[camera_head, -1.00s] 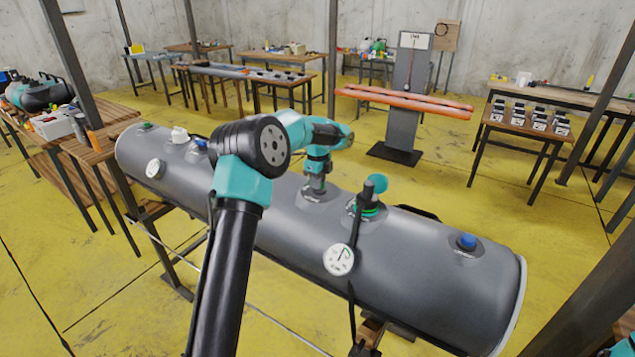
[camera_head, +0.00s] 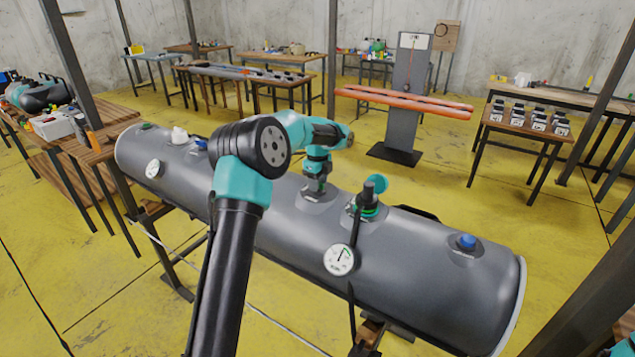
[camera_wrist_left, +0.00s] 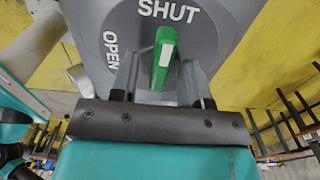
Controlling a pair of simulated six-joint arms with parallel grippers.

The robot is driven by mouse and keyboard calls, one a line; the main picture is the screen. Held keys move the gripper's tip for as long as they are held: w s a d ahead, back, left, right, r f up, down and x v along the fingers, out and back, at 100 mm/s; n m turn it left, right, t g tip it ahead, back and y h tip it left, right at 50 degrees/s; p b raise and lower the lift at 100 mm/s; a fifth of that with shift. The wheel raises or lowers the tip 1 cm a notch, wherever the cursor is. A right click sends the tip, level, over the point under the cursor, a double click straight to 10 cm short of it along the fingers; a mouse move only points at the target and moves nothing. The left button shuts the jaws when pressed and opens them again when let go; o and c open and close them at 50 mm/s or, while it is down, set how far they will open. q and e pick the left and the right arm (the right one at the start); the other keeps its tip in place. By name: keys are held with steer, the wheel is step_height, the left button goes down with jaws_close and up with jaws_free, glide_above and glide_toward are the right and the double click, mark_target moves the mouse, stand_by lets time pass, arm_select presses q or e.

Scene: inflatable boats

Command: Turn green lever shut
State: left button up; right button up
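The green lever (camera_wrist_left: 163,58) shows in the left wrist view on a grey round plate (camera_wrist_left: 205,20) marked SHUT at the top and OPEN at the left. The lever runs roughly up and down in that picture, its upper end just below SHUT. My left gripper (camera_wrist_left: 162,80) has one finger on each side of the lever, with gaps visible, so it looks open around it. In the head view my left gripper (camera_head: 317,185) reaches down onto the top of the grey tank (camera_head: 430,265); the lever is hidden there.
A dark valve with a teal disc (camera_head: 376,184) stands on the tank just right of my gripper. A white gauge (camera_head: 339,260) hangs on the near side, and a blue cap (camera_head: 467,241) sits further right. Yellow floor (camera_head: 440,175) lies open behind the tank.

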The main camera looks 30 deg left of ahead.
arm_select(q)
steer(key=shift+r, duration=0.1)
step_height(320, 180, up, 17)
steer(key=shift+r, duration=0.15)
stand_by(0.6)
stand_by(0.3)
